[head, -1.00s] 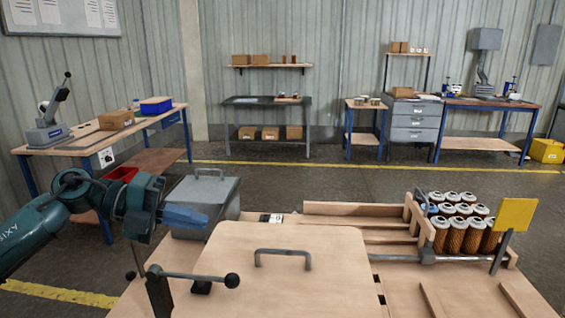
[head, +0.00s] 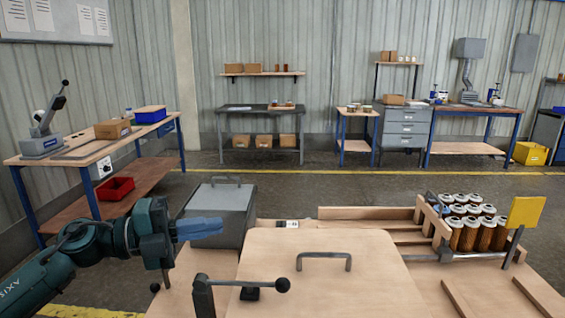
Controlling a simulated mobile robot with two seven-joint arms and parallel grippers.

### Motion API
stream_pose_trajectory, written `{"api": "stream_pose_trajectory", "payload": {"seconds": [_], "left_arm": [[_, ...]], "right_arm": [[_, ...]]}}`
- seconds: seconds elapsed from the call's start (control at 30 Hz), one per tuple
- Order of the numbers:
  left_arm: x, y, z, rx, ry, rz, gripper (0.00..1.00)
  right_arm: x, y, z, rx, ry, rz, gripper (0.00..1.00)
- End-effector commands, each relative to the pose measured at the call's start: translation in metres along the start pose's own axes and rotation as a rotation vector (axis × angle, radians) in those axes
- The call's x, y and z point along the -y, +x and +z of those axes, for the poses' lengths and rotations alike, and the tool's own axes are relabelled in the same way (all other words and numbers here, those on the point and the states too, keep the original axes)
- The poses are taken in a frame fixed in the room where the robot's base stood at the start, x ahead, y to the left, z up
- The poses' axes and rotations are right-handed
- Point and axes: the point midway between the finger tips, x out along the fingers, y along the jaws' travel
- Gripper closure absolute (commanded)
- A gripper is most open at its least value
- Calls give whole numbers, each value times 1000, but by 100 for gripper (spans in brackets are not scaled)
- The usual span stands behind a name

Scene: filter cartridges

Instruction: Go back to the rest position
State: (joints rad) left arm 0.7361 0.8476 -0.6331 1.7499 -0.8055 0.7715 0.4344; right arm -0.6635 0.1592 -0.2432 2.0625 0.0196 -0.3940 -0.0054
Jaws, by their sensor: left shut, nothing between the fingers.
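My left gripper (head: 205,229) comes in from the left on its teal arm. Its blue fingers are shut with nothing between them, in front of the grey lidded box (head: 222,209) at the table's left side. It hangs above the wooden worktable (head: 185,292), apart from the wooden lid (head: 320,268) with its dark handle. My right gripper is not in view. Several filter cartridges (head: 485,236) with white tops and brown pleated sides stand in rows at the right of the table.
A black-knobbed lever (head: 245,286) stands at the table's front left. A yellow plate (head: 525,212) rises beside the cartridges. A side bench (head: 80,150) stands at left with a red bin (head: 115,188) on its lower shelf. Floor behind the table is open.

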Motion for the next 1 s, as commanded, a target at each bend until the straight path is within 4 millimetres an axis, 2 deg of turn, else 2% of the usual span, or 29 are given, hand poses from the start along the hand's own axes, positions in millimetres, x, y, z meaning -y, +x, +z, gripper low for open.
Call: {"api": "stream_pose_trajectory", "payload": {"seconds": [0.03, 0.13, 0.27, 0.37, 0.47, 0.53, 0.67, 0.7, 0.8, 1.0], "left_arm": [[-1, 10, -4, 36, -47, -82, 100], [0, 21, -4, 152, -152, -246, 100], [-11, 16, 5, 380, -357, -445, 100], [-38, -2, 12, 596, -551, -545, 100], [-80, -27, 11, 829, -765, -585, 100], [-118, -47, 2, 997, -924, -575, 100], [-191, -84, -38, 1292, -1220, -477, 100], [-210, -93, -54, 1366, -1298, -433, 100], [-244, -110, -90, 1501, -1446, -329, 100], [-281, -131, -152, 1664, -1648, -146, 100]], "right_arm": [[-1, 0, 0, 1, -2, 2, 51], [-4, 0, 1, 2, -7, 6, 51], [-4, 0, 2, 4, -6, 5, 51], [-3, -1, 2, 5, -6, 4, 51], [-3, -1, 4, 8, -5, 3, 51], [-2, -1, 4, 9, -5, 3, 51], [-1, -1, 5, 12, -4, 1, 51], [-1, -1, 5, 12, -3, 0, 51], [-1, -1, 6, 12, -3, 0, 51], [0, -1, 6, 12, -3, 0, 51]]}}
